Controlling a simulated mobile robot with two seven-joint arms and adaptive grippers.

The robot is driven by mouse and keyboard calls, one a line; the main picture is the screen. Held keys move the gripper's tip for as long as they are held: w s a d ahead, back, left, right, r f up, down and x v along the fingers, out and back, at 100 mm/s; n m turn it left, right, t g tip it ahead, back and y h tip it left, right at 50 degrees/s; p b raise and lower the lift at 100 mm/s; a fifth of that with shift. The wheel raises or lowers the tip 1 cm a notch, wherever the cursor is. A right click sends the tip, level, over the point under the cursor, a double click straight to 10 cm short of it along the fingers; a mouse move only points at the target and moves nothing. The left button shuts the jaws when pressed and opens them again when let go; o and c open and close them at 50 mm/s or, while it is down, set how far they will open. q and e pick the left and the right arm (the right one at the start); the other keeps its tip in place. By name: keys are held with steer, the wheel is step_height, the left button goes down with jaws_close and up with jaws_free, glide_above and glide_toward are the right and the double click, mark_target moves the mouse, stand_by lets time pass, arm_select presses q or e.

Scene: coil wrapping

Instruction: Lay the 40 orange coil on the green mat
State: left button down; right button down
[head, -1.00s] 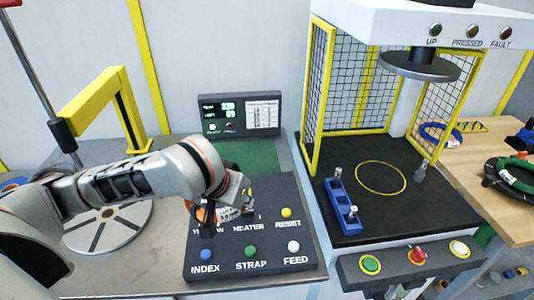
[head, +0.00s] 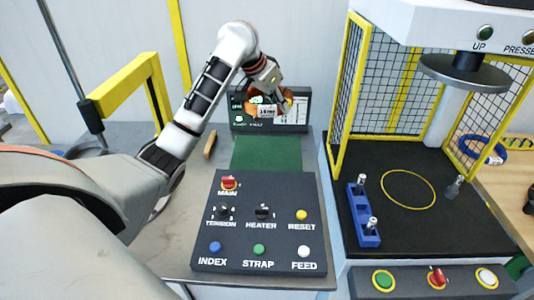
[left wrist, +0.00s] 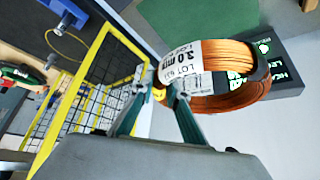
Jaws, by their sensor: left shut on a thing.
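My left gripper (head: 280,97) is shut on an orange coil (head: 268,110) and holds it up in front of the grey display box. In the left wrist view the coil (left wrist: 238,54) is a ring of orange wire with a white label, on which I read "3.0 mm" and "LOT". The fingertips of my left gripper (left wrist: 165,92) grip it at its labelled side. The green mat (head: 268,153) lies flat and bare on the bench, below the coil in the head view. It also shows in the left wrist view (left wrist: 190,20). My right gripper is not in view.
The control panel (head: 260,235) with knobs and buttons stands in front of the mat. The display box (head: 295,120) is behind it. A press with a yellow mesh guard (head: 350,90) is to the right. A yellow arch (head: 125,85) stands left.

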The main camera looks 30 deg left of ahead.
arm_select(q)
steer(key=shift+w+a, duration=0.2)
steer(key=shift+a, duration=0.05)
steer(key=shift+w+f, duration=0.1)
steer(key=shift+f, duration=0.15)
step_height(320, 180, down, 20)
steer(key=shift+a+r, duration=0.1)
steer(key=shift+r, duration=0.15)
steer(key=shift+f, duration=0.1)
steer(key=c, duration=2.2)
jaws_free()
steer(key=shift+f, duration=0.2)
steer(key=shift+c, duration=0.2)
steer(key=shift+o, duration=1.3)
steer(key=shift+r, duration=0.15)
